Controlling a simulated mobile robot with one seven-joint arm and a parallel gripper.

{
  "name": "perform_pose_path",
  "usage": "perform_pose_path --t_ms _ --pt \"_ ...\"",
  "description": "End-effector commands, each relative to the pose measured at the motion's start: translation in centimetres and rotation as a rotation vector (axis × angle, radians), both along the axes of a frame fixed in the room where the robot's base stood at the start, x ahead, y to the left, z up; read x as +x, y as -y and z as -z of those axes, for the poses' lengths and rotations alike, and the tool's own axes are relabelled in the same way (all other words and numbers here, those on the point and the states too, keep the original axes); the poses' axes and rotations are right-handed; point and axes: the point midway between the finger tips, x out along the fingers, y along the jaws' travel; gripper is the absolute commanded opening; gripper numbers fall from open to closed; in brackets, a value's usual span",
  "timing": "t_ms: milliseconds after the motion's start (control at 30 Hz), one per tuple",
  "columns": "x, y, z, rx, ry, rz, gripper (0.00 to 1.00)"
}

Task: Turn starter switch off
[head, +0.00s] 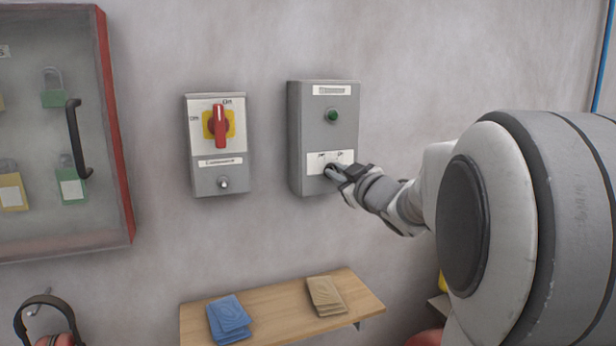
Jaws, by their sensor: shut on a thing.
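A grey control box (298,130) is mounted on the wall, with a green round button or lamp (333,116) in its upper part and a white label plate (316,158) low on its front. My gripper (332,172) is at that plate, shut on the starter switch knob, which is mostly hidden behind the fingers. The knob's exact angle cannot be told. Two small marks show at the top of the plate, too small to read surely. My arm reaches in from the right.
Left of it hangs another grey box (203,180) with a red rotary handle (219,126) on yellow. Further left is a red-framed padlock cabinet (115,130). Below, a wooden shelf (280,308) holds blue packets (228,318) and tan packets (325,295). Ear defenders (45,300) hang lower left.

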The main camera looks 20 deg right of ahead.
Motion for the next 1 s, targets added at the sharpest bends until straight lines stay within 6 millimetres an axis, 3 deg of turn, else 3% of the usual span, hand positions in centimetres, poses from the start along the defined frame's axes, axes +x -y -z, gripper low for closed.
perform_pose_path --t_ms 467,500,667,1000 --pt "0.00 -0.02 0.13 -0.017 -0.002 0.000 0.00" --pt "0.00 -0.01 0.12 -0.017 -0.002 0.000 0.20" --pt "0.00 0.00 0.09 -0.016 -0.002 0.000 0.46" --pt "0.02 -0.02 0.05 -0.015 0.000 0.001 0.46"
